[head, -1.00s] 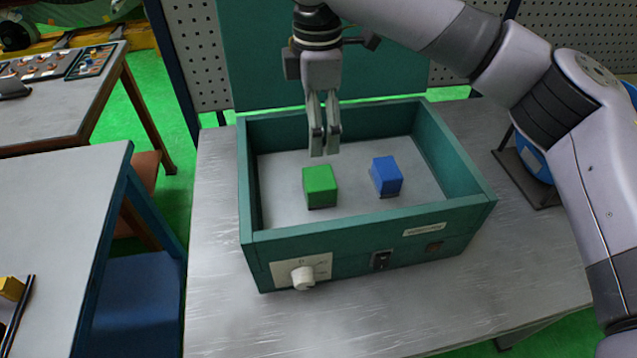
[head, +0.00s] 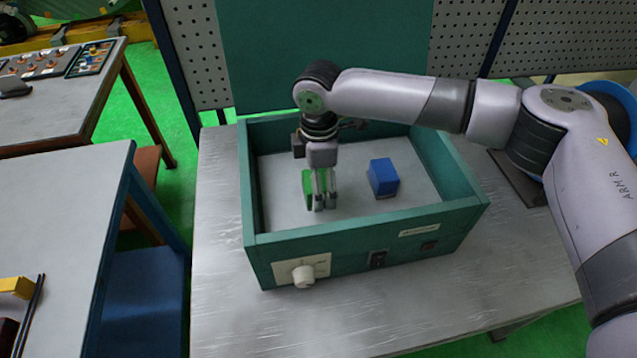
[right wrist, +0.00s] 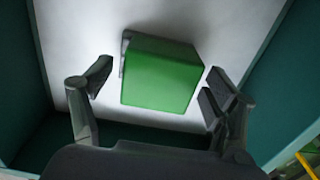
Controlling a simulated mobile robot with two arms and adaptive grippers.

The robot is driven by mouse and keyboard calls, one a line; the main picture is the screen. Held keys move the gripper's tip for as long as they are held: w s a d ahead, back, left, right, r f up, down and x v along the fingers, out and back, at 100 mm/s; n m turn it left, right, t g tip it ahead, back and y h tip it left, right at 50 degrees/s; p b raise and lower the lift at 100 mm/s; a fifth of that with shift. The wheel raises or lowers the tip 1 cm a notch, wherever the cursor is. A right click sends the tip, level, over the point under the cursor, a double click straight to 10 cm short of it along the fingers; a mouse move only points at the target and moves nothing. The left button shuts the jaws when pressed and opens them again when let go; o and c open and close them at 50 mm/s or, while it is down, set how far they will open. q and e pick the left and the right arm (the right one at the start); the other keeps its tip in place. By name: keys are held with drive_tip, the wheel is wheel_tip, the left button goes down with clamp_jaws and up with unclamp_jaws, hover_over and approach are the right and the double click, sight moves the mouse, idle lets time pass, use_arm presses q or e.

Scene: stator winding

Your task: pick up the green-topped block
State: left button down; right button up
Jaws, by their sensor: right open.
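The green-topped block (head: 308,190) sits on the pale floor of the teal box, left of centre, partly hidden behind my right gripper (head: 324,203) in the head view. In the right wrist view the block (right wrist: 160,75) shows its green face between and beyond the open fingers of the gripper (right wrist: 155,88), with a gap on each side. The right gripper points down, low inside the box, open and empty. My left gripper is not in view.
A blue block (head: 383,178) stands in the box right of the green-topped block. The teal box (head: 365,227) has raised walls around both blocks and rests on a grey table (head: 225,320). A second table (head: 55,220) stands at left.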

drive_tip(key=shift+f, duration=0.1)
drive_tip(key=shift+c, duration=0.4)
drive_tip(key=c, duration=1.5)
